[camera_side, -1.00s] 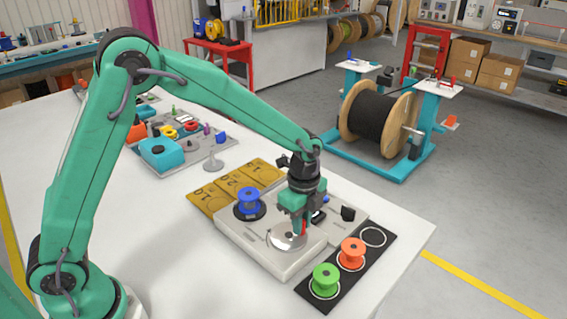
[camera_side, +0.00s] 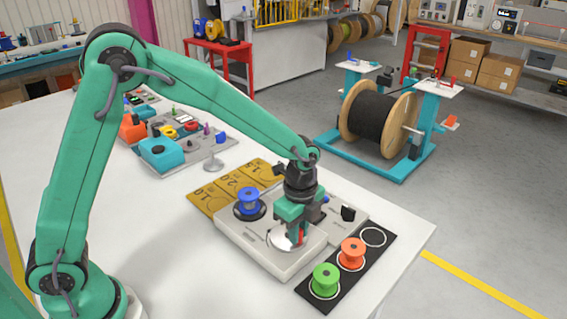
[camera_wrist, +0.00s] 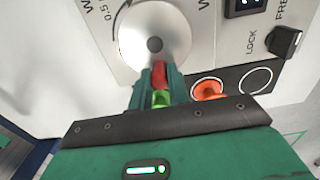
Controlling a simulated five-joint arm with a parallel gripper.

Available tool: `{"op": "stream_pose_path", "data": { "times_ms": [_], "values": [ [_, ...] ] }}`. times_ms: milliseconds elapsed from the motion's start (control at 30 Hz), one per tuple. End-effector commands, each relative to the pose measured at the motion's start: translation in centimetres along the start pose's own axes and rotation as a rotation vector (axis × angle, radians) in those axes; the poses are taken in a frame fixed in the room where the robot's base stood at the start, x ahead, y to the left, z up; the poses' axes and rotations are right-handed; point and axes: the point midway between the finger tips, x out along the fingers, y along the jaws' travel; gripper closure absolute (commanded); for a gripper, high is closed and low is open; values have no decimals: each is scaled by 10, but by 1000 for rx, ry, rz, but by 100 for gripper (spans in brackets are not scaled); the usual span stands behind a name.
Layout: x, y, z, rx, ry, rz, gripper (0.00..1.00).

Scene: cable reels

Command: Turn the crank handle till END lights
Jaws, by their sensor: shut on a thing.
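The winder (camera_side: 262,247) is a pale flat box on the white table. Its silver crank disc (camera_side: 279,241) is partly covered by my gripper (camera_side: 297,240). The red crank handle (camera_wrist: 159,73) stands near the disc's rim, on the side nearest my gripper in the wrist view. My gripper (camera_wrist: 160,90) is shut on the handle, with a green finger on each side. The disc shows in the wrist view (camera_wrist: 140,30). A blue reel (camera_side: 248,200) sits upright on the winder's dark round seat. No lit END sign can be made out; the display (camera_wrist: 244,7) is cut off at the top.
A green reel (camera_side: 325,279) and an orange reel (camera_side: 352,252) stand on the black mat (camera_side: 309,294), beside an empty white ring. A black knob (camera_wrist: 283,42) sits by the LOCK and FREE marks. Yellow numbered cards (camera_side: 215,198) lie behind the winder.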

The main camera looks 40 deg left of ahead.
Motion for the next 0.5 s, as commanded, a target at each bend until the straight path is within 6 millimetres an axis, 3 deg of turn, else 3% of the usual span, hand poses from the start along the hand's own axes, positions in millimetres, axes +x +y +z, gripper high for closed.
{"op": "stream_pose_path", "data": {
  "times_ms": [33, 100, 133, 500],
  "values": [
    [0, 0, 1, -2, 0, 0, 78],
    [0, 0, 1, -2, 0, 0, 65],
    [0, 0, 1, -2, 0, 0, 62],
    [-4, -1, 0, 0, 1, -2, 62]
  ]
}}
